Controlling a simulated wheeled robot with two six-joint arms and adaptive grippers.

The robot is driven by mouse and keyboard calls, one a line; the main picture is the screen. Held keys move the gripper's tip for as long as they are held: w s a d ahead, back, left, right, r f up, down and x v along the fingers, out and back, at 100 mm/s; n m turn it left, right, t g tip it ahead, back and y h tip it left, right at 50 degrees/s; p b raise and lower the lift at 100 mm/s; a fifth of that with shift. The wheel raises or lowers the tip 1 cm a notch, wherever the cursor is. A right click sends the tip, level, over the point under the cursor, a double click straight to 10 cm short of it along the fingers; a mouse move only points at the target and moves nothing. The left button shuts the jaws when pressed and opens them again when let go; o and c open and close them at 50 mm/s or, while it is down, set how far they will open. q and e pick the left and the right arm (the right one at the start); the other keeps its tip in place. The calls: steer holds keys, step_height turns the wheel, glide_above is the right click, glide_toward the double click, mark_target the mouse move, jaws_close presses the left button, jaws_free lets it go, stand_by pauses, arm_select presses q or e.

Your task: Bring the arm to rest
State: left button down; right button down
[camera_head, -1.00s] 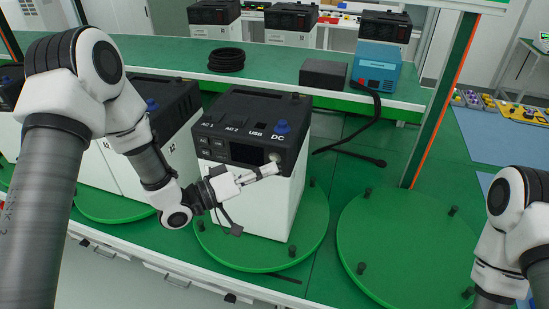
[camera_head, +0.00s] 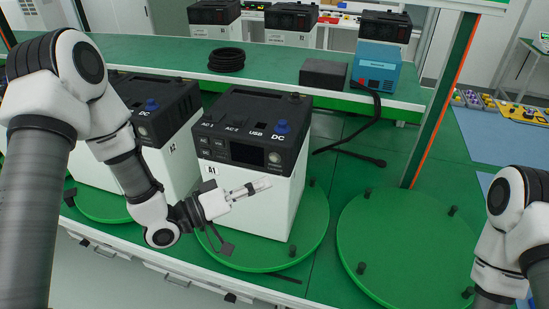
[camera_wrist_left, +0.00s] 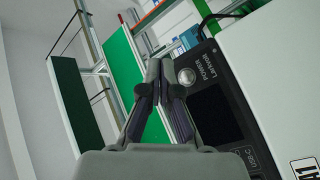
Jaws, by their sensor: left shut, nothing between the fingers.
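My left gripper (camera_head: 262,186) is in front of the white and black power unit marked A1 (camera_head: 268,200) in the head view. Its fingers are shut with nothing between them. They point to the right across the unit's white front; I cannot tell how large the gap to it is. The left wrist view also shows the shut fingers (camera_wrist_left: 158,85), with the unit's black panel (camera_wrist_left: 215,110) close on the right. My right arm (camera_head: 505,230) shows at the right edge, but its gripper is outside the picture.
The A1 unit stands on a green turntable (camera_head: 315,240). An empty turntable (camera_head: 400,240) with black pegs lies to its right. Another unit (camera_head: 175,160) stands to the left. A black cable coil (camera_head: 226,60), a dark box (camera_head: 324,73) and a blue device (camera_head: 376,66) are on the back shelf.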

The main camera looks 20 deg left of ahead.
arm_select(q)
steer(key=s+f+n+g+y+b, duration=0.1)
steer(key=s+f+g+y+b, duration=0.2)
steer(key=f, duration=1.1)
steer(key=s+f+n+g+y+b, duration=0.1)
steer(key=s+f+g+y+b, duration=0.15)
steer(key=s+f, duration=0.75)
steer(key=s+a+f+m+g+y, duration=0.1)
steer(key=s+a+f+g+y, duration=0.6)
steer(key=s+f, duration=0.5)
step_height(320, 180, down, 2)
steer(key=shift+a+f+m+y+b, duration=0.1)
steer(key=shift+a+m+y+b, duration=0.3)
steer(key=shift+a+y, duration=0.5)
steer(key=shift+a, duration=0.15)
